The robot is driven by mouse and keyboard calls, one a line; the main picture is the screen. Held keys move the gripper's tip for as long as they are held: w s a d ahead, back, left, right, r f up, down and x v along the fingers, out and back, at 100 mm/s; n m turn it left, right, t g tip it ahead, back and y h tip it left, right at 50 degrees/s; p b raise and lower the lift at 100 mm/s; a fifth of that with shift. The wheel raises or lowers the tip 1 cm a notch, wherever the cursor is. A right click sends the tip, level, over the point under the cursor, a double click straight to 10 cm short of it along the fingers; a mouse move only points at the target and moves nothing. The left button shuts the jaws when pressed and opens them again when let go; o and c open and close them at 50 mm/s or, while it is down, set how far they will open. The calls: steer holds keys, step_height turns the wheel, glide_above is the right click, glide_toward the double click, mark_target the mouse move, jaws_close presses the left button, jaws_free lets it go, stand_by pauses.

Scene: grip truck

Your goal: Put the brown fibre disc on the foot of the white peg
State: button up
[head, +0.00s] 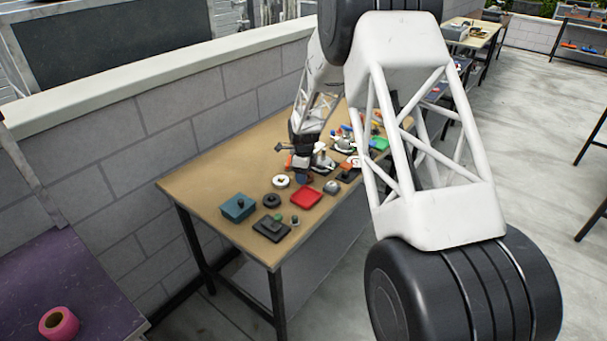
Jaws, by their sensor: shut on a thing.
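My gripper (302,172) is small and dark in the head view, low over the middle of the tan table. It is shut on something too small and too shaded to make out. I cannot pick out the brown fibre disc; it may be hidden at the jaws. A pale upright part on a grey-white foot (322,161) stands just right of my gripper. It may be the white peg, but I cannot tell for sure.
Several small coloured parts crowd the right. The table's left part is clear.

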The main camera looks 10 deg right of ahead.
steer(key=shift+f, duration=0.2)
stand_by(0.4)
steer(key=o, duration=1)
steer(key=shift+c, duration=1.2)
steer(key=shift+r, duration=0.6)
steer(key=shift+o, duration=1.1)
steer(key=shift+r, duration=3.15)
